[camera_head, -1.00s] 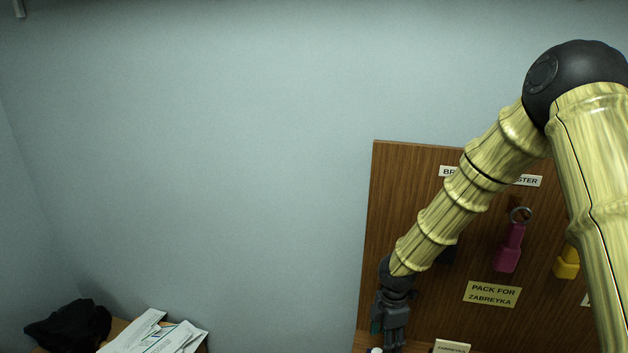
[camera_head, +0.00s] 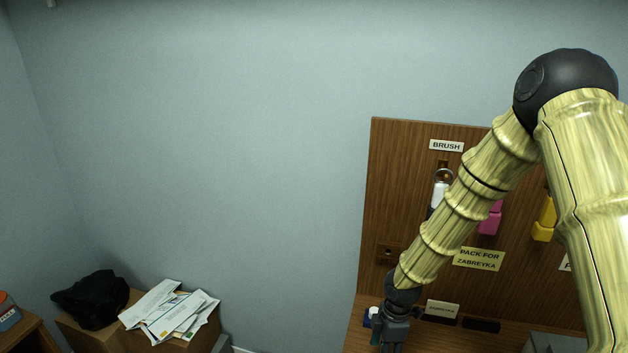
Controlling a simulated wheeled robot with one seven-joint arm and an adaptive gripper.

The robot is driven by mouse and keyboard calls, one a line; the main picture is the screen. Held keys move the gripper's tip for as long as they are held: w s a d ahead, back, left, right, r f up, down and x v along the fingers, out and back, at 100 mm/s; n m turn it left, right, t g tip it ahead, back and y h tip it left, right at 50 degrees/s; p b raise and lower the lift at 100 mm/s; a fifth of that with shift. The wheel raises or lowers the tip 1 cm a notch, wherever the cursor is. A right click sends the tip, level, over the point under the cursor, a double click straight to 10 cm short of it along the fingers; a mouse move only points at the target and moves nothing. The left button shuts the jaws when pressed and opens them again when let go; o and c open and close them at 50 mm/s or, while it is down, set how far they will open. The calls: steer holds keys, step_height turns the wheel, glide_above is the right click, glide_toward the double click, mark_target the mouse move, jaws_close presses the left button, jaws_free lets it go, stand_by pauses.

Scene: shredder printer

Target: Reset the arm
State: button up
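My arm comes in from the right edge, bends at a dark joint high up, and reaches down and left in front of a wooden board. My gripper (camera_head: 390,346) hangs at the lower end of the arm, pointing down at the bottom edge of the view. Its fingertips run close to or past the frame edge and are too small and dark to show whether they are apart. A small white-and-blue thing (camera_head: 371,315) is just left of it; I cannot tell whether they touch.
The wooden board (camera_head: 390,185) holds a white-handled brush (camera_head: 440,193), a pink item (camera_head: 490,221) and a yellow item (camera_head: 545,220). Papers (camera_head: 170,310) and a black bag (camera_head: 92,299) lie on a cardboard box (camera_head: 205,330) at lower left. The wall between is bare.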

steer(key=s+a+f+m+y, duration=0.1)
steer(key=s+f+m, duration=0.45)
steer(key=s, duration=0.35)
steer(key=s+a+f+m+y, duration=0.1)
steer(key=s+f+m, duration=0.3)
steer(key=s+f, duration=0.3)
steer(key=s+d+f+m+h, duration=0.1)
steer(key=s+d+m, duration=0.2)
steer(key=s+m, duration=0.35)
steer(key=s+d+f+m+h, duration=0.1)
steer(key=s+d+m+h, duration=0.15)
steer(key=s, duration=0.75)
step_height(320, 180, down, 9)
steer(key=d+b, duration=0.1)
steer(key=b, duration=0.8)
steer(key=shift+s+f+t+y, duration=0.15)
steer(key=shift+f+t+y, duration=0.05)
steer(key=shift+t+y, duration=0.15)
steer(key=shift+m, duration=0.25)
steer(key=shift+c, duration=0.5)
